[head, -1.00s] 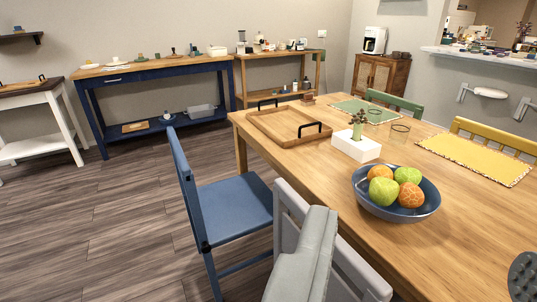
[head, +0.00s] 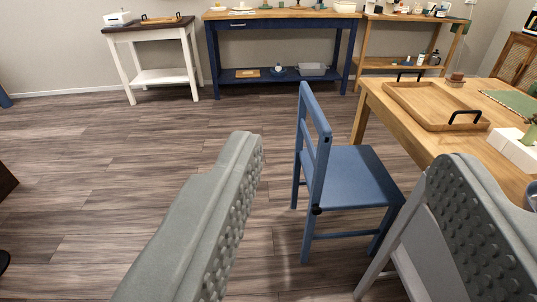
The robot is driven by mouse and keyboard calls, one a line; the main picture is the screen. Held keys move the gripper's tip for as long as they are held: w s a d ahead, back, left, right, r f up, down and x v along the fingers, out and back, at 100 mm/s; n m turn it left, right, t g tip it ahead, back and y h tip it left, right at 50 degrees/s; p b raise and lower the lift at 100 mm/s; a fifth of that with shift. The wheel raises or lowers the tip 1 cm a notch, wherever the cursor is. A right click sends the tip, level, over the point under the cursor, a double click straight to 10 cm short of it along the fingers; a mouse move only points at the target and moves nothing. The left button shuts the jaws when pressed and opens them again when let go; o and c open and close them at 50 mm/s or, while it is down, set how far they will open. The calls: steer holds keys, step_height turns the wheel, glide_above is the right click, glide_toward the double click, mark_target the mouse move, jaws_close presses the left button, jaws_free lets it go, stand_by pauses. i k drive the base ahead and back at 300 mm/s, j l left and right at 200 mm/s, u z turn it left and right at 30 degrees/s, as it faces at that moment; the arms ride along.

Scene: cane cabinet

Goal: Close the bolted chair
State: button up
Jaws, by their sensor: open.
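A dark bolt shows where the seat meets the back frame. A pale grey chair (head: 405,229) is partly hidden behind the right finger of my gripper (head: 350,150). My gripper is open and empty, with its grey studded fingers wide apart in the foreground. The blue chair appears between and beyond the fingers. No contact with it shows.
The dining table (head: 376,93) at right holds a wooden tray (head: 430,103) and a white box (head: 515,150). A blue console table (head: 210,50), a wooden shelf (head: 408,62) and a white side table (head: 124,62) line the back wall.

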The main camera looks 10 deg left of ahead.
mark_target(356, 177)
steer(key=i+j, duration=0.35)
steer(key=i, duration=0.25)
steer(key=i+j+z, duration=0.1)
steer(key=i+j, duration=0.3)
steer(key=i, duration=0.15)
